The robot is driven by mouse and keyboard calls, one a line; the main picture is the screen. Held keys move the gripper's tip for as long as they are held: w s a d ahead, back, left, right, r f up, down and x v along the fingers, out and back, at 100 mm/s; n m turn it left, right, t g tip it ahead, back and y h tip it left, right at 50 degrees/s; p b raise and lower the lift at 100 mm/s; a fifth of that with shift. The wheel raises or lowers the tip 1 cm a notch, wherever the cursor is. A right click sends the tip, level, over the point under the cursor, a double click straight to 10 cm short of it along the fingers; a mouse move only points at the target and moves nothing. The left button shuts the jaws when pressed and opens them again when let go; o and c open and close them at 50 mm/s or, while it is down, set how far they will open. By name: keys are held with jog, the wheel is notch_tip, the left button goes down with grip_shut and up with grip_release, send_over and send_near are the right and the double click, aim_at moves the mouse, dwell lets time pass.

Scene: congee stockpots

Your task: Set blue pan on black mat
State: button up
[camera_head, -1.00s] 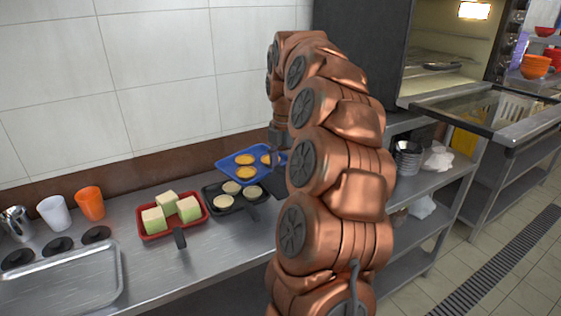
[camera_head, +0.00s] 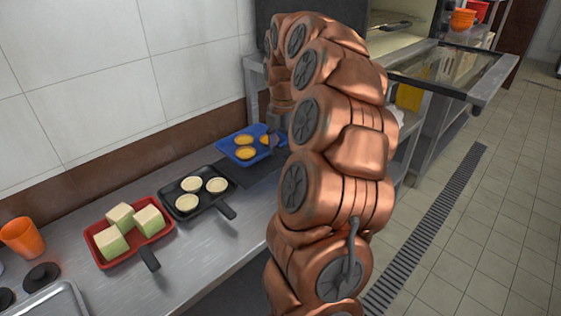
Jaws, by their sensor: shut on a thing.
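The blue pan (camera_head: 239,153) holds several round yellow-orange pieces and is at the back of the counter, beyond the black pan. My gripper (camera_head: 273,141) is at the pan's right side, shut on it; the fingertips and handle are mostly hidden by my arm. The black mat (camera_head: 252,174) shows as a dark patch just in front of the blue pan, its right part hidden behind my arm. The pan overlaps the mat's far side in the picture. I cannot tell whether the pan touches the mat or hangs above it.
A black pan (camera_head: 182,182) with three pale round pieces sits left of the mat, its handle towards the front. A red pan (camera_head: 92,236) with pale green blocks is farther left. An orange cup (camera_head: 22,237) and metal tray (camera_head: 55,303) are at far left. An oven stands behind right.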

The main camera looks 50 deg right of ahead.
jog(key=shift+f+p, duration=0.35)
jog(key=shift+f, duration=2.3)
jog(key=o, duration=1.6)
jog(key=shift+o, duration=0.2)
notch_tip(320, 180, up, 11)
jog(key=shift+f+b, duration=0.15)
jog(key=shift+b, duration=0.45)
jog(key=shift+r, duration=0.65)
